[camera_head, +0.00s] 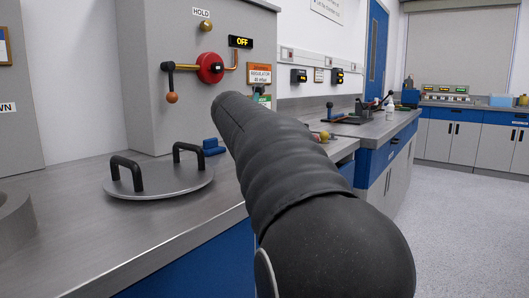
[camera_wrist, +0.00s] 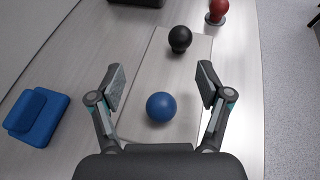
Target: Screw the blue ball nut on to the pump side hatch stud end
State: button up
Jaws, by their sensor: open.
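In the head view my arm hides my gripper and the blue ball. A round metal lid with two black handles (camera_head: 158,181) lies on the counter in the head view; I cannot tell whether it is the pump side hatch. I cannot make out a stud end.
A black ball (camera_wrist: 180,39) and a red ball-topped object (camera_wrist: 217,10) stand farther along the worktop. Blue blocks (camera_wrist: 37,116) lie to the left. A grey cabinet (camera_head: 155,60) with a red valve (camera_head: 210,68) rises behind the lid. Open floor (camera_head: 470,215) lies right.

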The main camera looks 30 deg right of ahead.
jog(key=n+t+y+p, duration=0.1)
jog(key=p, duration=0.2)
jog(key=n+t+y+p, duration=0.1)
jog(key=n+p, duration=0.1)
jog(key=p, duration=0.1)
jog(key=shift+w+r+t+y, duration=0.1)
jog(key=shift+r+t+y, duration=0.2)
jog(key=shift+r+t, duration=0.1)
jog(key=shift+a+f+b, duration=0.1)
jog(key=shift+f+b, duration=0.35)
jog(key=shift+b, duration=0.15)
jog(key=shift+w+n+t+y, duration=0.1)
jog(key=shift+n+t+y, duration=0.2)
jog(key=shift+n+y, duration=0.15)
jog(key=shift+n, duration=0.25)
jog(key=shift+f+b, duration=0.5)
jog(key=shift+f, duration=1.25)
